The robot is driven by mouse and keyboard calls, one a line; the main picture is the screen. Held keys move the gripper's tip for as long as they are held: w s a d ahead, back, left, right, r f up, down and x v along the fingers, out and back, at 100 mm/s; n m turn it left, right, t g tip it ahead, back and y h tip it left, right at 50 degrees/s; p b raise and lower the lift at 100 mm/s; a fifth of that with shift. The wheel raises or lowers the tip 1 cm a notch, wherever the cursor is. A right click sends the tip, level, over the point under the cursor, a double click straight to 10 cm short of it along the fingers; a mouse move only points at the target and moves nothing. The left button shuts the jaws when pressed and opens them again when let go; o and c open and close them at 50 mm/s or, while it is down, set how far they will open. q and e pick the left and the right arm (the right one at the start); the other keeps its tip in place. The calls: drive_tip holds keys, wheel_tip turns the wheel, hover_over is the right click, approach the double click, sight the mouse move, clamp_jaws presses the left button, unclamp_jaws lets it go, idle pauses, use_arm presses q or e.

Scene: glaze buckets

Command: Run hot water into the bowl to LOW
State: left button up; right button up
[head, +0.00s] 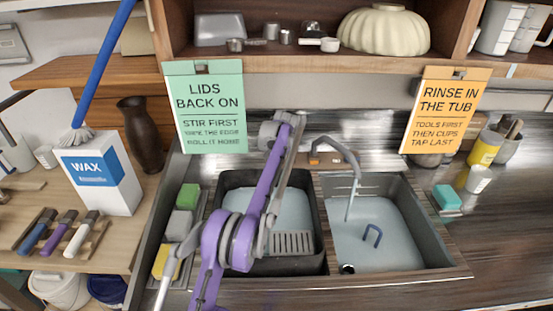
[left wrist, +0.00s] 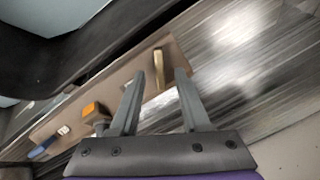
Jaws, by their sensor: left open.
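My left arm crosses the left sink basin (head: 310,262) in the head view, reaching its back edge; its fingers are hard to make out there. In the left wrist view my left gripper (left wrist: 160,74) is open, its fingertips on either side of a brass-coloured lever (left wrist: 158,66) on a wooden strip. I cannot tell whether they touch it. An orange block (left wrist: 95,110) and a blue-ended piece (left wrist: 42,148) lie farther along. The tap (head: 335,147) arches over the right basin (head: 440,240), which has a pale blue-grey surface inside. Level marks are not readable. My right gripper is not in view.
A cream fluted bowl (head: 385,30) sits on the shelf above. Sponges (head: 183,210) line the left side of the sink. A wax box (head: 100,175) stands on the left bench. A blue hook-shaped piece (head: 372,236) is in the right basin.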

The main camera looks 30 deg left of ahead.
use_arm(q)
drive_tip(key=shift+x, duration=1.05)
clamp_jaws()
